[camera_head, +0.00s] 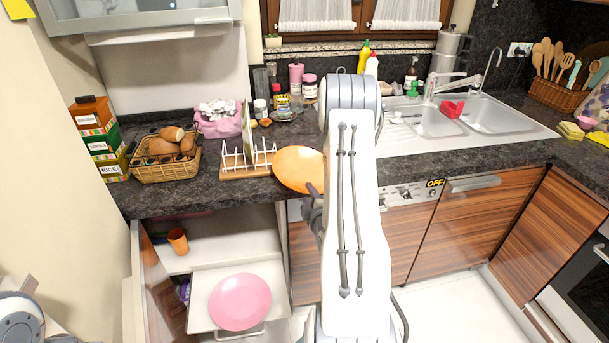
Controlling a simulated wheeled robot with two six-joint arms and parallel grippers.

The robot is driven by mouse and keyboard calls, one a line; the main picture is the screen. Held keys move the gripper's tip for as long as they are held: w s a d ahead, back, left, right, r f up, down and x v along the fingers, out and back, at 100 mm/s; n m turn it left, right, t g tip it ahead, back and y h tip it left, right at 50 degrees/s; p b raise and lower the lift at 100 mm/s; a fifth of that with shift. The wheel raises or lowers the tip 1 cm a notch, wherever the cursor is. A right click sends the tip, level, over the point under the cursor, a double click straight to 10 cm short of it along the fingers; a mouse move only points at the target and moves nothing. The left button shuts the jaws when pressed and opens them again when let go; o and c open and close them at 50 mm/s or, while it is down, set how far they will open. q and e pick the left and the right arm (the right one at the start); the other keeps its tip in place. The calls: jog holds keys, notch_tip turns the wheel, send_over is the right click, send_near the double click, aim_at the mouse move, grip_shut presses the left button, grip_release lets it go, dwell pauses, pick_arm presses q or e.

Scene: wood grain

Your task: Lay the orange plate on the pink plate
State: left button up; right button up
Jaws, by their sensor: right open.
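The orange plate (298,166) is at the front edge of the counter, just right of the wooden dish rack. Its front rim reaches the counter edge; I cannot tell if it overhangs. My right gripper (314,194) is open at the plate's lower right rim, mostly hidden by my right arm. I cannot tell whether it touches the plate. The pink plate (240,302) lies in the pulled-out white drawer below the counter, lower left of the orange plate, with nothing on it. My left gripper is not in view.
The dish rack (248,161) holds an upright plate. A bread basket (166,160) stands left of it. An orange cup (178,241) is on the shelf behind the open drawer (203,318). An open cabinet door (160,280) stands left of the drawer. The sink (430,122) is at right.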

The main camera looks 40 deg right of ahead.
jog(key=p+x, duration=0.1)
jog(key=x, duration=0.3)
jog(key=shift+d+f+p, duration=0.2)
jog(key=shift+d+p, duration=0.05)
jog(key=shift+p, duration=0.15)
jog(key=shift+w+d+f, duration=0.2)
jog(key=shift+w+d, duration=0.05)
jog(key=shift+w, duration=0.1)
grip_shut()
dwell(0.8)
